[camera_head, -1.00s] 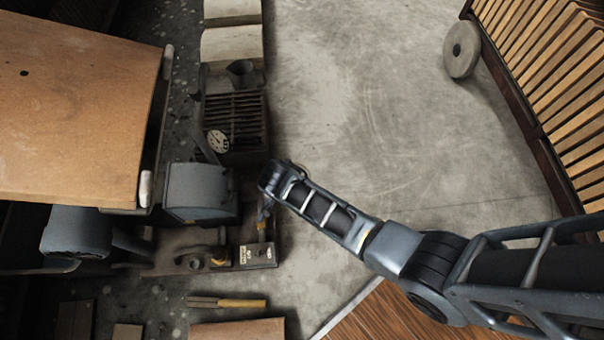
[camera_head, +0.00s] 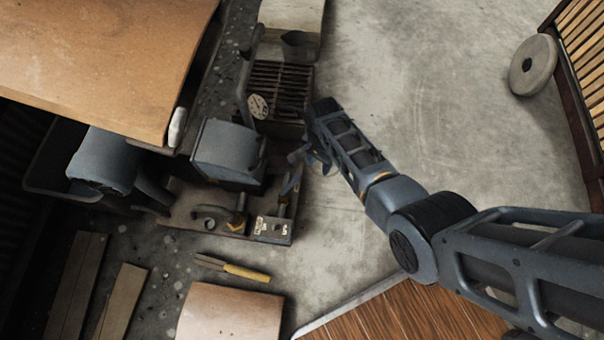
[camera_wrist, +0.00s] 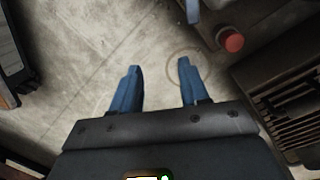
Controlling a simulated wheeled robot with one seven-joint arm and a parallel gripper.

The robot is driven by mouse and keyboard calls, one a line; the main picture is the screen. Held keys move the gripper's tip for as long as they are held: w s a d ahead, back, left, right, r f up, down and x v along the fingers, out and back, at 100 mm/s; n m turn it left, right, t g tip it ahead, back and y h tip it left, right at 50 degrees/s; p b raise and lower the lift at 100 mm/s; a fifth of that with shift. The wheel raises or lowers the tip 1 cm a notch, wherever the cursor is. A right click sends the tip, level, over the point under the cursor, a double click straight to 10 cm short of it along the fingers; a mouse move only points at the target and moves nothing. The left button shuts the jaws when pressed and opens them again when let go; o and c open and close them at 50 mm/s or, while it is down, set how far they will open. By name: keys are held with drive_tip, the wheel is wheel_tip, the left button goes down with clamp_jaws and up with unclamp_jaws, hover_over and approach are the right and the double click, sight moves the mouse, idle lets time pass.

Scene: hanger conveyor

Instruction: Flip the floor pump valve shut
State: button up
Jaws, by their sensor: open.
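The floor pump (camera_head: 228,150) is a grey housing on a dark base plate at the left of the head view. A blue-grey lever (camera_head: 291,182) rises from a brass-coloured fitting (camera_head: 283,206) beside a labelled block (camera_head: 272,229) on the plate. My gripper (camera_head: 318,160) is just up and right of the lever, apart from it, over the plate's edge. In the wrist view my gripper (camera_wrist: 160,70) is open and empty, with bare floor between its blue fingers. A blue bar end (camera_wrist: 193,10) and a red knob (camera_wrist: 231,41) show ahead, right of the fingers.
A dark grille (camera_head: 280,92) and a dial gauge (camera_head: 258,106) stand behind the pump. A yellow-handled tool (camera_head: 245,272) and boards lie in front on the floor. A grey wheel (camera_head: 533,65) leans at the right rack. The concrete floor (camera_head: 430,110) between is clear.

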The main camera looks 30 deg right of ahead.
sight(296, 178)
drive_tip(key=a+f+y+b, duration=0.1)
drive_tip(key=a+f+b, duration=0.1)
drive_tip(key=w+a+f+y+b, duration=0.1)
drive_tip(key=a+f+b, duration=0.1)
drive_tip(key=w+a+f+y+b, duration=0.1)
drive_tip(key=a+f+b, duration=0.1)
drive_tip(key=shift+w+f+g+y, duration=0.1)
drive_tip(key=shift+f+g+y, duration=0.2)
drive_tip(key=shift+g+y, duration=0.1)
clamp_jaws()
idle(0.5)
